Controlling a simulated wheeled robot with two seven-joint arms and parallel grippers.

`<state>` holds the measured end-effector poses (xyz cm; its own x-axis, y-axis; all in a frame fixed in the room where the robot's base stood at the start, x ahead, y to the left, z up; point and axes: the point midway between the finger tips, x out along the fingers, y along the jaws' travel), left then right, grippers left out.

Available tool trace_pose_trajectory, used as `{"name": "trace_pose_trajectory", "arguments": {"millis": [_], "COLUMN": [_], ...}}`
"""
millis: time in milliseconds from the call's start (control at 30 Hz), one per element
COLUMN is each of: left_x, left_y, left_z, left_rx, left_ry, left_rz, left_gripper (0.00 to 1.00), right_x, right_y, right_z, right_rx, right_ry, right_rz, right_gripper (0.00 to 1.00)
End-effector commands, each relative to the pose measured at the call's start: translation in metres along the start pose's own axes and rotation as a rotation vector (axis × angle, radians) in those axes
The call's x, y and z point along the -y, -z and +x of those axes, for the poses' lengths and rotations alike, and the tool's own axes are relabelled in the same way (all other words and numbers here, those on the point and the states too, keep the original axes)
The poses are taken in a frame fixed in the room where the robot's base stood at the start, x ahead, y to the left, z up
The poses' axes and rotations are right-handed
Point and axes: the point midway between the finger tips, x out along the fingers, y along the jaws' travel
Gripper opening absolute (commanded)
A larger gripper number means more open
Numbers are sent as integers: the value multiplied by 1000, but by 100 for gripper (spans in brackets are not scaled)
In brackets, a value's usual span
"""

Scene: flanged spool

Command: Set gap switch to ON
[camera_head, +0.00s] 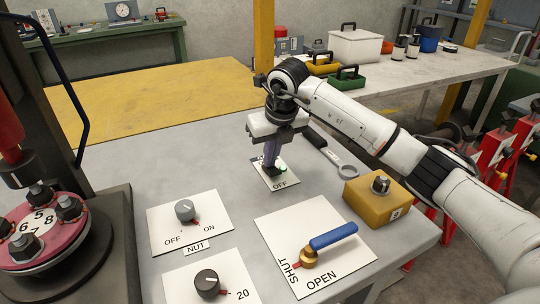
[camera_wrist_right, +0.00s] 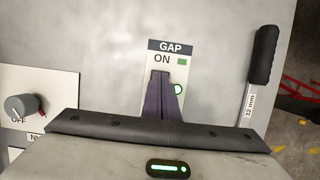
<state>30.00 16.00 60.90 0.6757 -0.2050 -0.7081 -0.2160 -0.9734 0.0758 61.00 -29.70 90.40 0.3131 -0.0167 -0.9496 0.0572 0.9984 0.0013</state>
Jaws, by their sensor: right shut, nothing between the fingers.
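The gap switch plate (camera_head: 290,182) lies on the grey table in the head view, with OFF at its near edge. In the right wrist view the plate (camera_wrist_right: 183,74) shows GAP, ON and a green square, plus a round light with a green edge. My right gripper (camera_head: 269,170) points down over the plate, its purple fingers together with nothing between them. The fingers (camera_wrist_right: 164,95) hide the switch lever, so its position and any contact cannot be told. My left gripper is not in view.
A NUT knob (camera_head: 185,210), a second knob (camera_head: 207,284) and a blue-handled valve (camera_head: 333,236) stand nearer on the table. A yellow block with a knob (camera_head: 376,201) is to the right. A black-handled 32 mm spanner (camera_wrist_right: 263,55) lies beside the gap plate.

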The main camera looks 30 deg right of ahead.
Motion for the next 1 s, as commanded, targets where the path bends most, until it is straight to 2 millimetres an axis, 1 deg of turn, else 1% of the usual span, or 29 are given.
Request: {"name": "trace_pose_trajectory", "arguments": {"millis": [33,233,600,667,767,867,933,1000], "left_x": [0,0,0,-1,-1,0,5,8], "left_y": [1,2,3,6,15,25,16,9], "left_z": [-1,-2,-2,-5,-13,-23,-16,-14], "left_rx": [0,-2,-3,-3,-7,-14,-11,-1], "left_ry": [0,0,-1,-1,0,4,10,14], "left_rz": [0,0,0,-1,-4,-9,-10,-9], "left_gripper": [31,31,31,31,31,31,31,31], "right_x": [0,1,0,0,-1,-3,-3,-3], "right_y": [5,13,13,12,9,5,6,6], "right_z": [1,-2,-4,-10,-27,-49,-58,-75], "right_rx": [-10,-10,-9,-8,-7,-6,-2,-1], "right_ry": [2,3,2,2,1,1,0,1], "right_rz": [-2,-1,-1,-2,-4,-6,-7,-7], "right_gripper": [0,0,0,0,0,0,0,0]}}
